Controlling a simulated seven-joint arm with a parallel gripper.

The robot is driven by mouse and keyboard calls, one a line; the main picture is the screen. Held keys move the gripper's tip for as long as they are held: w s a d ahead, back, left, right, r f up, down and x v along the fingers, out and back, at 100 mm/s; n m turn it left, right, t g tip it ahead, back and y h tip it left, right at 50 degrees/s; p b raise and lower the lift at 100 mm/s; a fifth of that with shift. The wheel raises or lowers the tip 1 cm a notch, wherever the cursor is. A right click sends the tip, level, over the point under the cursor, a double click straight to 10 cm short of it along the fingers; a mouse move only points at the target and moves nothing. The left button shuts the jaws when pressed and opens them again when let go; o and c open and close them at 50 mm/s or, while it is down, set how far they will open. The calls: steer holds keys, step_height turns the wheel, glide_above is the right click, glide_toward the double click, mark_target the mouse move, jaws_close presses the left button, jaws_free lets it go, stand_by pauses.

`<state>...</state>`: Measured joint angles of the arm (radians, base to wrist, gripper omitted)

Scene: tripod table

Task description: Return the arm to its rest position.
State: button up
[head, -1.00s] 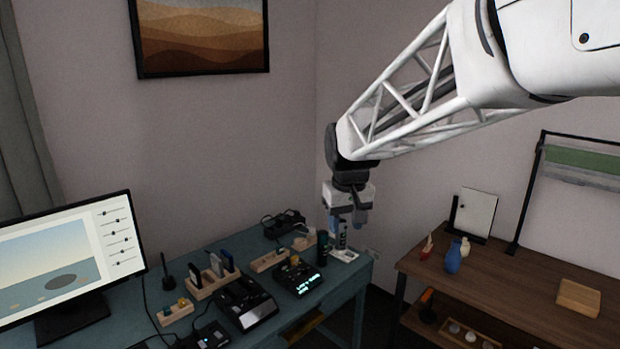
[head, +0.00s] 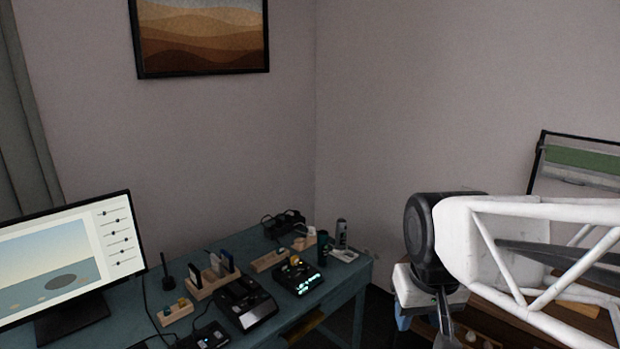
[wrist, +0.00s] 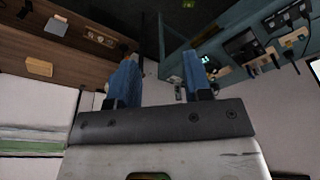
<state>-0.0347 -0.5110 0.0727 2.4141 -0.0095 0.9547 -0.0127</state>
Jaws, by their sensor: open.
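My gripper (wrist: 160,82) shows in the wrist view with its two blue fingers wide apart and nothing between them. In the head view only part of it shows, with a bluish finger (head: 403,318) below its pale body at the lower right. My white lattice arm reaches in from the right edge. The gripper is clear of the teal desk (head: 352,277) and in front of the brown wooden table, which my arm mostly hides in the head view.
The teal desk carries a monitor (head: 60,262), small devices (head: 245,301), wooden racks (head: 212,284) and a grey cylinder (head: 341,233) on a white base. A green-banded frame (head: 585,160) stands at the right. The brown table (wrist: 60,60) shows upside down in the wrist view. Open space lies above the desk.

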steer(key=s+d+f, duration=0.1)
steer(key=s+f, duration=0.2)
steer(key=s, duration=0.4)
steer(key=shift+d+m, duration=0.25)
steer(key=shift+m, duration=0.15)
steer(key=shift+f, duration=0.1)
stand_by(1.3)
